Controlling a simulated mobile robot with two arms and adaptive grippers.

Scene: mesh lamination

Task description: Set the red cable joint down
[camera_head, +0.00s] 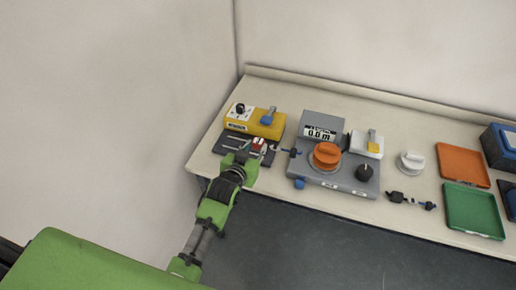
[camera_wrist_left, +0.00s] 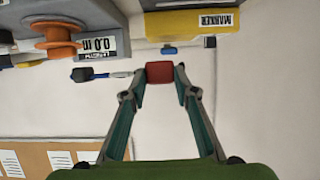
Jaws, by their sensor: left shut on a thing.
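The red cable joint (camera_head: 258,143) is a small red block held at the tips of my left gripper (camera_head: 249,154), over or at a dark flat mat (camera_head: 268,158) near the table's left front edge. In the left wrist view the red cable joint (camera_wrist_left: 160,72) sits between the two fingertips of my left gripper (camera_wrist_left: 160,82), which is shut on it. I cannot tell whether the joint touches the mat. The gripper hides part of the mat. My right gripper is in neither view.
A yellow marker box (camera_head: 255,121) stands just behind the mat. A grey machine (camera_head: 345,180) with an orange spool (camera_head: 326,156) is to the right. Further right are a white knob (camera_head: 411,162), an orange tray (camera_head: 463,164) and a green tray (camera_head: 474,209).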

